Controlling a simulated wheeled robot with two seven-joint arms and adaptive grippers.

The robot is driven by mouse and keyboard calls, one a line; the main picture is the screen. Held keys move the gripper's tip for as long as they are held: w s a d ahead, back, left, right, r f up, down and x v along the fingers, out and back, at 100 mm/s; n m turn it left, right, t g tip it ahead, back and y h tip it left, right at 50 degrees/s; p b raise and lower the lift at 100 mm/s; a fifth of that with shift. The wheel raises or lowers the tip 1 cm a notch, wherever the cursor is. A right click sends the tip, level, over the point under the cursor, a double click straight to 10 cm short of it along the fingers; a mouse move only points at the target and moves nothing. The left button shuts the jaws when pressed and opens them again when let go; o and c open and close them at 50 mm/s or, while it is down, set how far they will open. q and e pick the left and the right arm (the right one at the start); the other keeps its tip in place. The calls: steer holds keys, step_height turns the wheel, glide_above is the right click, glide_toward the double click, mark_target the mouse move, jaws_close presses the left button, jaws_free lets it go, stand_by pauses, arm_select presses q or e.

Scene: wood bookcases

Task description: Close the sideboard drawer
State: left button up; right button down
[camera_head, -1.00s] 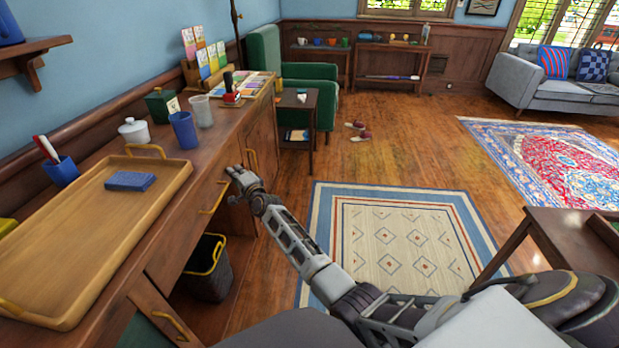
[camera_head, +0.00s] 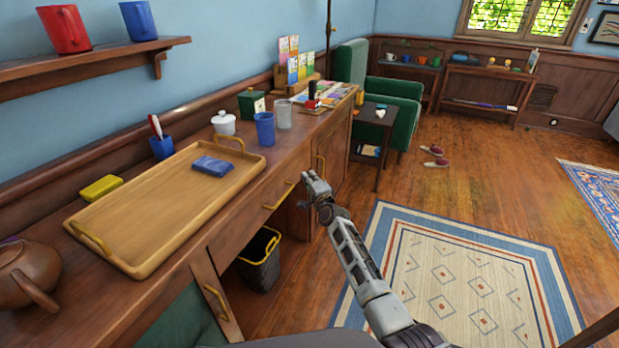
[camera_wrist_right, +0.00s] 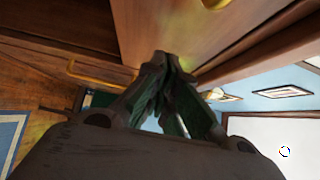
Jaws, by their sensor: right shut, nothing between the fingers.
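The wooden sideboard (camera_head: 330,128) runs along the left wall in the head view. Its drawer front (camera_head: 252,208), with a yellow bar handle (camera_head: 278,196), is below the top edge, above the kneehole. I cannot tell from this angle how far the drawer stands out. My right gripper (camera_head: 308,176) is shut and empty, just to the right of the handle and close to the front. In the right wrist view the shut fingers (camera_wrist_right: 162,58) point at a wood front, with part of a yellow handle (camera_wrist_right: 215,3) at the top edge. My left gripper is not in view.
On the top are a wooden tray (camera_head: 135,262) with a blue item, a teapot (camera_head: 25,275), cups and card racks. A dark bin (camera_head: 262,262) stands beneath. A side table (camera_head: 372,135) and green armchair (camera_head: 385,95) stand beyond. The rug (camera_head: 455,275) area is clear.

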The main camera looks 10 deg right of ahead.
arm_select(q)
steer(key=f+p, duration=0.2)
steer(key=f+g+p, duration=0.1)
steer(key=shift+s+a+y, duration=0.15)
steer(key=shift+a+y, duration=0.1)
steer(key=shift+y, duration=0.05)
arm_select(e)
steer(key=s+d, duration=0.3)
steer(key=s, duration=0.7)
steer(key=shift+s, duration=0.2)
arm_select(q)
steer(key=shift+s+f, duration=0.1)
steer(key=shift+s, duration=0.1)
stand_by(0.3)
arm_select(e)
steer(key=shift+n, duration=0.3)
